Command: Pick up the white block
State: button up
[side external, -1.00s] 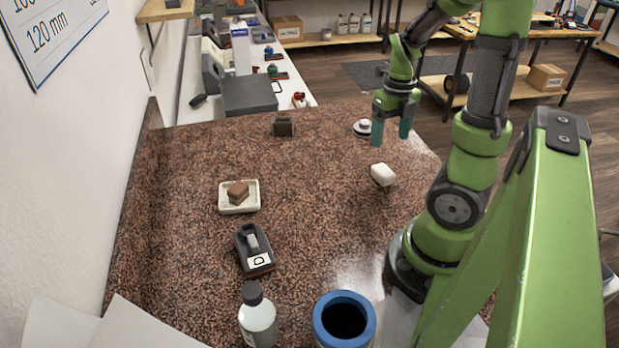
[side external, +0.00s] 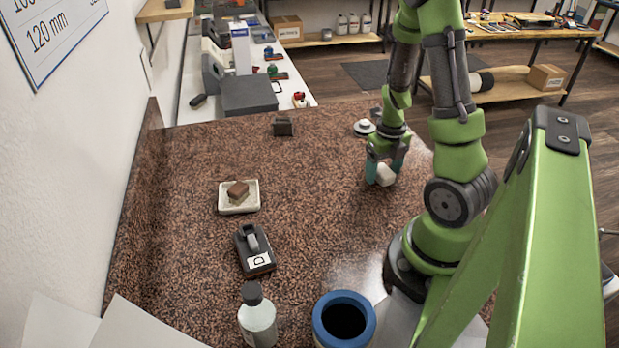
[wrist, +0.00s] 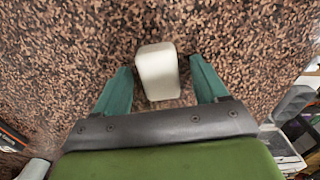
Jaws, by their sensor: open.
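The white block (side external: 385,175) lies on the speckled brown countertop, right of the middle in the side view. My gripper (side external: 384,174) is down over it, with a teal finger on either side. In the wrist view the white block (wrist: 158,70) stands between the two fingertips of my gripper (wrist: 160,78). Gaps show between the block and both fingers, so the jaws are open. The block's near end reaches in between the fingers, and its far end extends beyond the fingertips.
A white round object (side external: 364,127) lies just behind my gripper. A dish (side external: 239,208) with a brown-topped block, a black device (side external: 254,250), a bottle (side external: 257,318) and a blue-rimmed cup (side external: 344,295) stand left and in front. A dark block (side external: 282,126) is at the back. The counter's middle is clear.

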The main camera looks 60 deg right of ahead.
jog(key=c, duration=1.1)
jog(key=shift+r, duration=0.1)
